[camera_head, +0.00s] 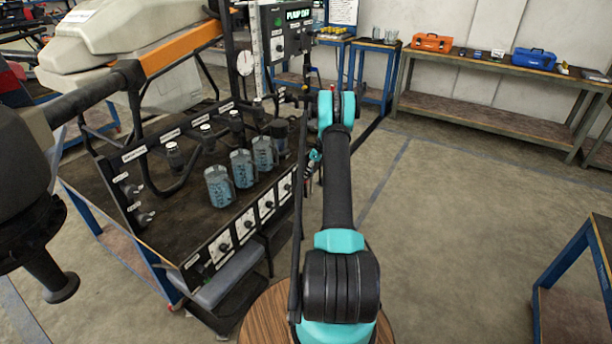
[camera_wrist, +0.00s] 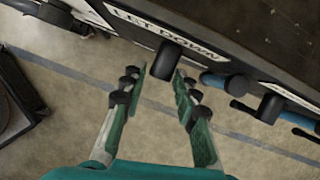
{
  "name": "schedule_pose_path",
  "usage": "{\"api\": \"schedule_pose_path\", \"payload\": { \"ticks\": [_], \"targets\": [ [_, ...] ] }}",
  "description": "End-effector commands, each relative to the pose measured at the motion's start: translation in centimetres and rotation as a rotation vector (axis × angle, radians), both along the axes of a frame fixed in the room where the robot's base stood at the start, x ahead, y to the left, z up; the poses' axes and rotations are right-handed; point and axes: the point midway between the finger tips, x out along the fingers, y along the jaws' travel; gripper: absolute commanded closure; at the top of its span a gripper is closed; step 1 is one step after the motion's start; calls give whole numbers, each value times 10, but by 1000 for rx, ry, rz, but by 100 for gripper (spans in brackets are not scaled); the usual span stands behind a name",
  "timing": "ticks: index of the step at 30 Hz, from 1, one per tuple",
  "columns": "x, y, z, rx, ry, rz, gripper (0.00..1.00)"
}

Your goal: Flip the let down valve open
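The let down valve (camera_wrist: 168,61) shows in the wrist view as a dark, stubby part beside a white "LET DOWN" label (camera_wrist: 172,32) on the edge of a dark panel. My gripper (camera_wrist: 159,82) is open, with one finger on each side of the picture's middle. The valve's lower end shows at the gap between the fingertips. I cannot tell whether either finger touches it. In the head view my arm runs to the right end of the bench, and the valve cannot be made out there.
The bench (camera_head: 160,235) carries several clear jugs (camera_head: 243,168) and a row of labelled knobs. In the wrist view, blue-and-black fittings (camera_wrist: 272,105) lie right of the valve. A drone body (camera_head: 125,50) stands behind. Open floor (camera_head: 440,230) lies on the right.

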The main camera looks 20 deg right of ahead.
Motion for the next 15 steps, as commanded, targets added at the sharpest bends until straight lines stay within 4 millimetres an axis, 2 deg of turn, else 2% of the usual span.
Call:
{"api": "schedule_pose_path", "payload": {
  "ticks": [6, 15],
  "targets": [
    [6, 7, -20, 0, 0, 1, 70],
    [7, 8, -24, 0, 0, 1, 70]
  ]
}}
